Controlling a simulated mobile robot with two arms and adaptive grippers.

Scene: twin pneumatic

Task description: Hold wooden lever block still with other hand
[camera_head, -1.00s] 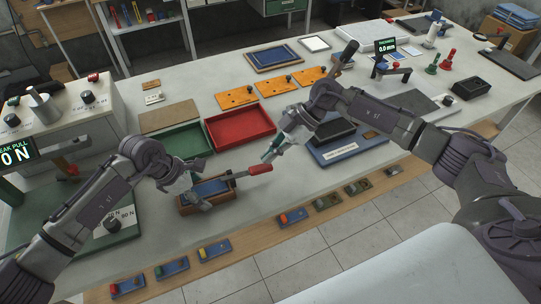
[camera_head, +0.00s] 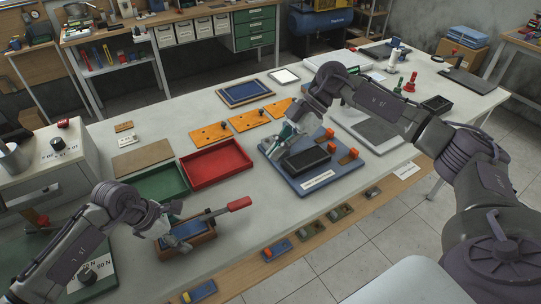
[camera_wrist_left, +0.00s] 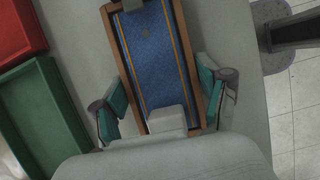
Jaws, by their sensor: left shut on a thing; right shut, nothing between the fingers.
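The wooden lever block (camera_head: 205,240) stands near the front edge of the bench. It has a blue top, and a grey lever with a red handle (camera_head: 240,204) reaches up to the right. My left gripper (camera_head: 173,227) is shut on the block's near end. In the left wrist view the wooden block (camera_wrist_left: 190,62) shows its blue top, with the left gripper's teal fingers (camera_wrist_left: 160,105) on both long sides. My right gripper (camera_head: 285,143) is over the blue fixture board, apart from the lever block, and its fingertips are partly unclear.
The blue board (camera_head: 318,179) carries a black tray (camera_head: 305,160) and orange blocks. A red tray (camera_head: 215,162) and a green tray (camera_head: 160,183) lie behind the lever block. Orange plates (camera_head: 212,135) lie further back. Small coloured parts (camera_head: 278,249) line the front ledge.

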